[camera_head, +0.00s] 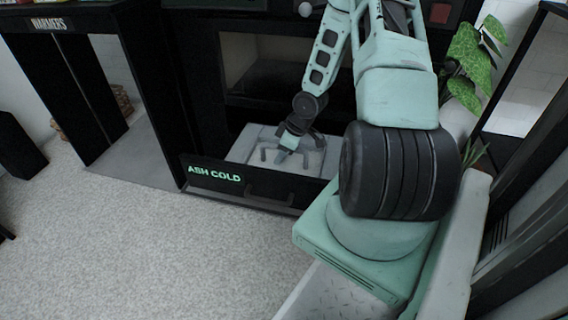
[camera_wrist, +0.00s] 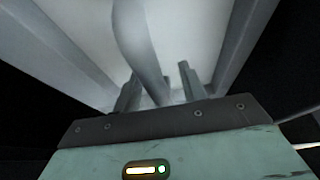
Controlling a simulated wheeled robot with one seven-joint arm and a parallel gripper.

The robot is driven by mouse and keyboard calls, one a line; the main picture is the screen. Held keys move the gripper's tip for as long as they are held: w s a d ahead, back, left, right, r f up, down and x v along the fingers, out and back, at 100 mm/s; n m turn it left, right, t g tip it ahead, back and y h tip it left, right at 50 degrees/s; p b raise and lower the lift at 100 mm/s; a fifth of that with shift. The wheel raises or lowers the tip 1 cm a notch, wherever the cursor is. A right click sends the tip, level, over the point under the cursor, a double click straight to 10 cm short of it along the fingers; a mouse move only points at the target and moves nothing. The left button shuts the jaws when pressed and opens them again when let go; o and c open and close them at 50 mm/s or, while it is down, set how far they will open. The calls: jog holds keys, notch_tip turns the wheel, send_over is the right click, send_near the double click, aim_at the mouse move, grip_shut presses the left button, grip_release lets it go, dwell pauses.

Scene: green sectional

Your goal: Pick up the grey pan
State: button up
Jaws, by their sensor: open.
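My gripper (camera_head: 285,152) reaches down into the pan's area from above. In the wrist view, the pan's pale inside (camera_wrist: 190,35) and grey side walls fill the upper part. My open gripper (camera_wrist: 160,87) has a curved grey bar (camera_wrist: 138,45), seemingly the pan's handle, running down between its two fingers. I cannot tell whether either finger touches it. The bar's lower end is hidden by the gripper body.
The drawer belongs to a black cabinet with an open bay (camera_head: 268,85) above. A black stand marked "HAMMERS" (camera_head: 48,23) is at the left, a leafy plant (camera_head: 468,65) at the right. The pale floor (camera_head: 130,240) in front is clear.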

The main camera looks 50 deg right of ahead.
jog(key=shift+f, duration=0.15)
jog(key=shift+c, duration=0.3)
grip_shut()
dwell(1.2)
